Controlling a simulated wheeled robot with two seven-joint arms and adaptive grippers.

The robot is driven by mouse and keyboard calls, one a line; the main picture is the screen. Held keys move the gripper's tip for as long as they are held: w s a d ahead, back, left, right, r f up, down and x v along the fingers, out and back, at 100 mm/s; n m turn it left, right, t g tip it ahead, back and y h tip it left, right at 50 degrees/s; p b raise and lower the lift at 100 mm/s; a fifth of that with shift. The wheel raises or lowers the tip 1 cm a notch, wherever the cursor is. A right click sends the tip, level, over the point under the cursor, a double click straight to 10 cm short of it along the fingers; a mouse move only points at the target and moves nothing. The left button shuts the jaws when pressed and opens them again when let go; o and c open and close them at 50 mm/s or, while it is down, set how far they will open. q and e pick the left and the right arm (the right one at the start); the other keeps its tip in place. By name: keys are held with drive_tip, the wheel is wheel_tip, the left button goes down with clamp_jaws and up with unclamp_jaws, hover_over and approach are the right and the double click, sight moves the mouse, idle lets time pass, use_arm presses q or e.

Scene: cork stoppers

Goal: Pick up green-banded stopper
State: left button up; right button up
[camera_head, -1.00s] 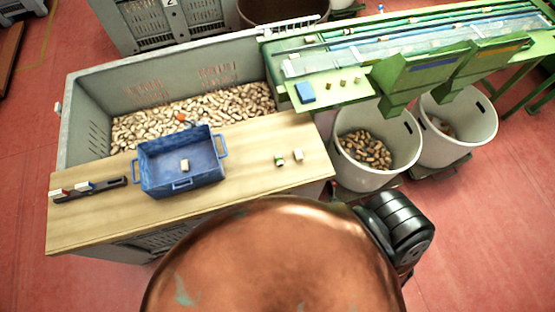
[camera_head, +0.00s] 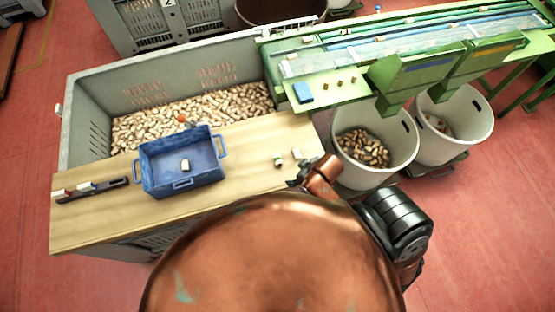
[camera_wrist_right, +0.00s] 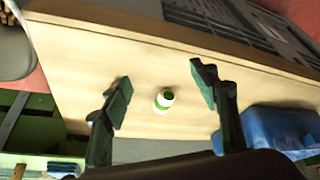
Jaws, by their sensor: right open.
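The green-banded stopper (camera_head: 278,162) stands on the wooden table, to the right of the blue crate. My right gripper (camera_head: 300,180) is at the table's right front edge in the head view, just in front of the stopper. In the wrist view my right gripper (camera_wrist_right: 162,88) is open and empty. My left gripper is not in view.
The blue crate (camera_head: 207,178) holds one stopper (camera_head: 185,165). A dark rack (camera_head: 106,190) lies at the left of the wooden table (camera_head: 235,165). White bins (camera_head: 400,140) stand on the right.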

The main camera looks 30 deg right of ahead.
drive_tip(key=w+a+n+y, duration=0.1)
drive_tip(key=w+a+n, duration=0.1)
drive_tip(key=a, duration=0.1)
drive_tip(key=w+a+r+n+y, duration=0.1)
drive_tip(key=w+a+n, duration=0.2)
drive_tip(key=a, duration=0.1)
drive_tip(key=w+a+r+n+y, duration=0.1)
drive_tip(key=w+a+n, duration=0.1)
drive_tip(key=a+n, duration=0.1)
drive_tip(key=shift+w+a+g+y, duration=0.15)
drive_tip(key=shift+w+g+y, duration=0.15)
drive_tip(key=shift+w, duration=0.1)
drive_tip(key=shift+w+n+g, duration=0.3)
drive_tip(key=shift+n+g, duration=0.2)
drive_tip(key=shift+n, duration=0.4)
drive_tip(key=n+g, duration=0.2)
approach(278, 158)
drive_tip(key=a, duration=0.2)
drive_tip(key=x, duration=0.2)
drive_tip(key=d+x, duration=0.1)
drive_tip(key=x, duration=0.5)
drive_tip(key=shift+d+f, duration=0.35)
drive_tip(key=shift+f, duration=0.05)
drive_tip(key=shift+c, duration=0.4)
drive_tip(key=c, duration=0.8)
